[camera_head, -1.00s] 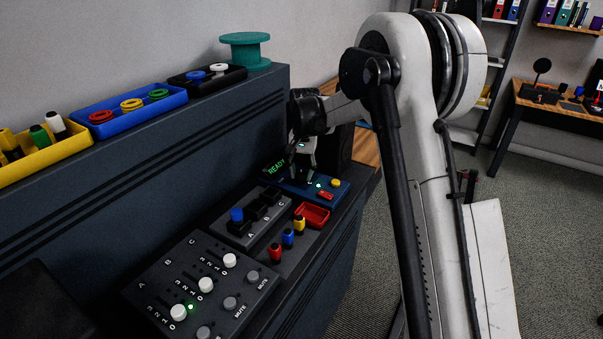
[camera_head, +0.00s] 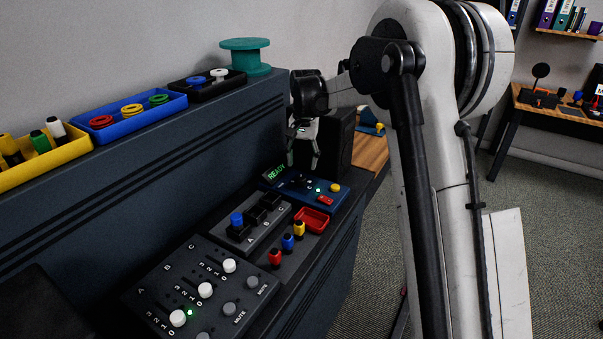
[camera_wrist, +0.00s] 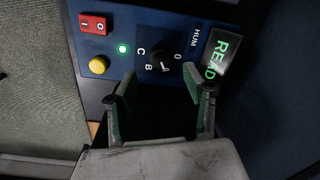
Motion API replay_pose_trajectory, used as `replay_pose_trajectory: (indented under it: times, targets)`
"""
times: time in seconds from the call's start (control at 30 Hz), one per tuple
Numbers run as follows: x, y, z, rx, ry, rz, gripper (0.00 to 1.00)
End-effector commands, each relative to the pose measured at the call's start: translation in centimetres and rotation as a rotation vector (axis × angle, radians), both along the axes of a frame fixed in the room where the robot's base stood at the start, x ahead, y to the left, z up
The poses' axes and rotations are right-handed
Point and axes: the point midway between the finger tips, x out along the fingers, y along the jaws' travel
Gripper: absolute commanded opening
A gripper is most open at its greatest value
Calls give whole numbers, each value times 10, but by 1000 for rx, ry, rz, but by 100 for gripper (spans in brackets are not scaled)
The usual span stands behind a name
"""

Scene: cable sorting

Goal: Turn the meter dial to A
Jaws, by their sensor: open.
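The meter is a blue box (camera_head: 326,199) on the console; its blue panel also shows in the wrist view (camera_wrist: 218,12). Its green READY display (camera_wrist: 222,55) is lit. The black dial (camera_wrist: 161,56) has marks 0, C and B around it; the A mark and the dial's setting are not clear. My gripper (camera_wrist: 158,82) is open and empty, with its fingers spread to either side below the dial in the wrist view. In the head view my gripper (camera_head: 303,165) hangs above the back of the meter, apart from the dial.
The meter also has a red switch (camera_wrist: 93,24), a yellow button (camera_wrist: 98,65) and a green light (camera_wrist: 123,49). A red tray (camera_head: 312,221), coloured plugs (camera_head: 288,241) and a slider panel (camera_head: 205,285) are nearer. A dark raised ledge (camera_head: 150,160) runs along the left.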

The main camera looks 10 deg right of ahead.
Motion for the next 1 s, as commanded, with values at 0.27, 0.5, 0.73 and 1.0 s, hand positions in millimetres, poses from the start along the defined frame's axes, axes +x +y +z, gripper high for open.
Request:
replay_pose_trajectory:
  times: [0.27, 0.5, 0.73, 1.0]
  targets:
    - [-1, -2, 45, 0, 0, 0, 47]
    - [-1, -2, 57, 0, 0, 0, 47]
    - [-1, -2, 57, 0, 0, 0, 47]
    - [-23, -1, 77, -4, -34, 24, 47]
